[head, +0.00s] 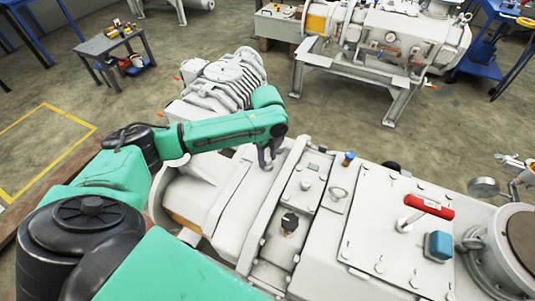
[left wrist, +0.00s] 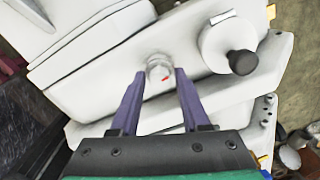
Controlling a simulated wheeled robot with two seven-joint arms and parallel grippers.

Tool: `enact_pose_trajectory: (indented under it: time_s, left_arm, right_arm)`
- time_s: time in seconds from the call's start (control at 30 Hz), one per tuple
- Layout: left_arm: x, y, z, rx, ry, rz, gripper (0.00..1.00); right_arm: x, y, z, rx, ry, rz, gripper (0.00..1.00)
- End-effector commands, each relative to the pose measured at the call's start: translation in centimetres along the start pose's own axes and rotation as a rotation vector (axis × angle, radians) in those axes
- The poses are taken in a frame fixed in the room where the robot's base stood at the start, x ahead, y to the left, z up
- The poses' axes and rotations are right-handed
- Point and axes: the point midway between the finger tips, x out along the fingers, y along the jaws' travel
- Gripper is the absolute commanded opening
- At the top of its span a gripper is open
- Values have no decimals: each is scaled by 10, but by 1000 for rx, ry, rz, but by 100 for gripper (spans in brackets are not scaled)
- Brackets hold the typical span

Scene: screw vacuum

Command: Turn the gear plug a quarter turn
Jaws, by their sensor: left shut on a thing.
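The gear plug (left wrist: 158,69) is a small round pale metal plug with a red mark, set in the white housing (left wrist: 110,65) in the left wrist view. My left gripper (left wrist: 160,76) has its two dark fingers on either side of the plug and is shut on it. In the head view my left gripper (head: 267,161) reaches down onto the white machine (head: 215,190) near its left end. The plug is too small and covered to make out there. My right gripper is in neither view.
A black knob (left wrist: 242,62) on a round white boss stands right of the plug. On the machine top are a blue cap (head: 348,158), a red handle (head: 430,207) and a blue box (head: 438,246). A ribbed motor (head: 228,82) stands behind my arm.

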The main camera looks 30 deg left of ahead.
Motion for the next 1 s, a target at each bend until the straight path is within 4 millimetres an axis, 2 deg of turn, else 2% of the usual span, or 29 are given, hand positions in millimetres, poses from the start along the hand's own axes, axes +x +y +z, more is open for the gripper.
enact_pose_trajectory:
  time_s: [1.0]
  left_arm:
    - [-2,0,0,-428,1,1,0]
  right_arm:
    - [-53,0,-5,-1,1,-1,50]
